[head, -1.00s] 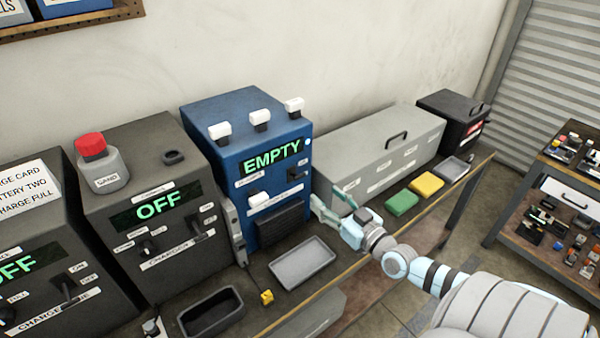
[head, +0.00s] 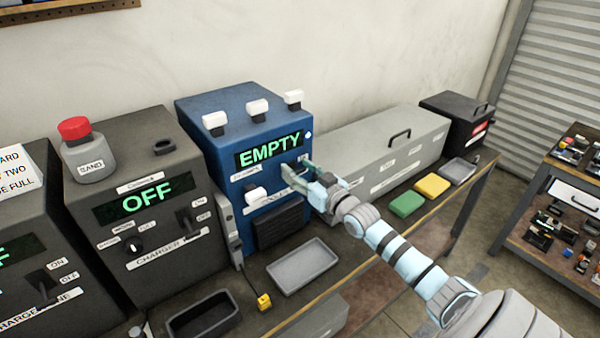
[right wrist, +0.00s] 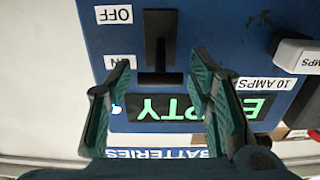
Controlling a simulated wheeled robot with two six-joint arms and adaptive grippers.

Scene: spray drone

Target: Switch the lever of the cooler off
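The blue box (head: 225,135) shows a green "EMPTY" display (head: 268,150); I take it to be the cooler. Its black lever (right wrist: 160,52) shows in the right wrist view, where the picture is upside down. The lever's crossbar lies at the end by the "ON" label (right wrist: 120,62), away from the "OFF" label (right wrist: 113,14). My right gripper (head: 294,174) is in front of the box and mostly hides the lever in the head view. In the right wrist view its fingers (right wrist: 161,68) are open, one on each side of the crossbar, with no clear contact. My left gripper is out of view.
A white-topped switch (head: 256,195) is on the box left of the lever; it also shows in the right wrist view (right wrist: 298,55). A grey tray (head: 303,266) lies in front. A dark charger (head: 130,175) stands left, a long grey case (head: 375,150) right.

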